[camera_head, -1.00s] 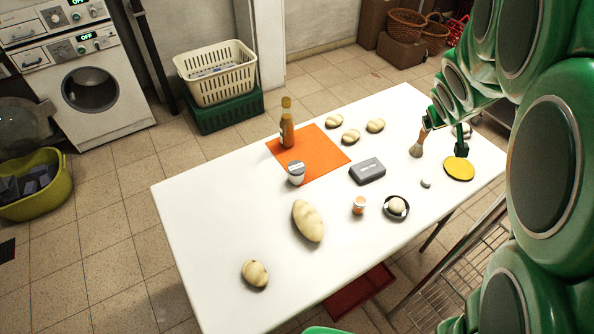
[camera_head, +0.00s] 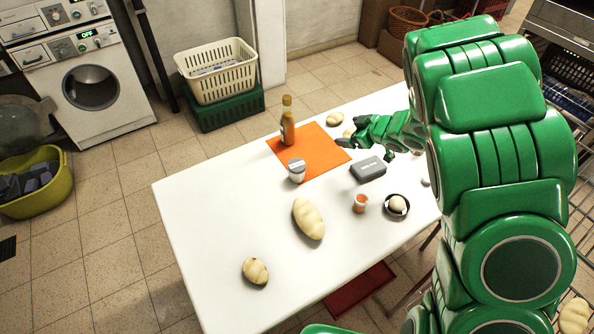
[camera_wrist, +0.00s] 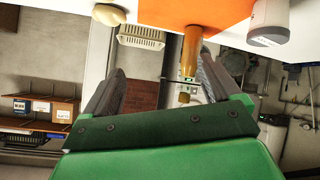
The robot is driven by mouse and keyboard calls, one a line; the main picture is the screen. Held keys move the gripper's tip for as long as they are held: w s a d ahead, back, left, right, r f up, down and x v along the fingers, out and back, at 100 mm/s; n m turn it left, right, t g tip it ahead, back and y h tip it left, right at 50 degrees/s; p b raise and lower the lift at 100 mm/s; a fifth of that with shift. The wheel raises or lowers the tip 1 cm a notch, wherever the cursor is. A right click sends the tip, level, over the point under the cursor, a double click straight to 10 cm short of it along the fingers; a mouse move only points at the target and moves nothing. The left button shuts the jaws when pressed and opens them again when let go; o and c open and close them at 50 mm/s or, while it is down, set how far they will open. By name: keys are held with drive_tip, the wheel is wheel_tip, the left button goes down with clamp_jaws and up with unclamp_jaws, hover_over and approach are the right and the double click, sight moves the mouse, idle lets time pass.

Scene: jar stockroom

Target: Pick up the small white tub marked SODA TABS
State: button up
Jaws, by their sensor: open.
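A small white tub with a grey lid (camera_head: 296,170) stands upright on the front left part of the orange mat (camera_head: 322,158). Its lettering is too small to read. In the wrist view a white tub (camera_wrist: 268,22) shows at the top right, outside the space between my fingers. My gripper (camera_head: 346,141) is over the table near the mat's right edge, to the right of the tub and apart from it. In the wrist view my gripper (camera_wrist: 160,85) has its two dark fingers spread, with nothing held.
An amber bottle (camera_head: 287,122) stands on the mat behind the tub. A dark grey box (camera_head: 368,170), an orange jar (camera_head: 360,203), a dark bowl with a pale round thing (camera_head: 397,205) and several bread-like loaves lie about. The white table's (camera_head: 205,205) left part is mostly clear.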

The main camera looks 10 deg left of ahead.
sight(300, 165)
drive_tip(key=s+a+f+n+g+y, duration=0.1)
drive_tip(key=s+a+f+g, duration=0.1)
drive_tip(key=s+a, duration=0.1)
drive_tip(key=s+a+f+g+y, duration=0.1)
drive_tip(key=s+a+f+y, duration=0.1)
drive_tip(key=s+a, duration=0.1)
drive_tip(key=s+a+f+n+g+y, duration=0.1)
drive_tip(key=s+a+f+g+y, duration=0.1)
drive_tip(key=s+a, duration=0.1)
drive_tip(key=shift+s+a+f+n+g, duration=0.25)
drive_tip(key=shift+s+a+n+g, duration=0.05)
drive_tip(key=shift+s, duration=0.25)
drive_tip(key=shift+x, duration=1.2)
drive_tip(key=shift+f+x, duration=0.15)
drive_tip(key=shift+x, duration=1.2)
drive_tip(key=shift+f+x, duration=0.15)
drive_tip(key=shift+x, duration=1.2)
drive_tip(key=shift+d, duration=0.2)
drive_tip(key=shift+c, duration=0.3)
drive_tip(key=c, duration=1.2)
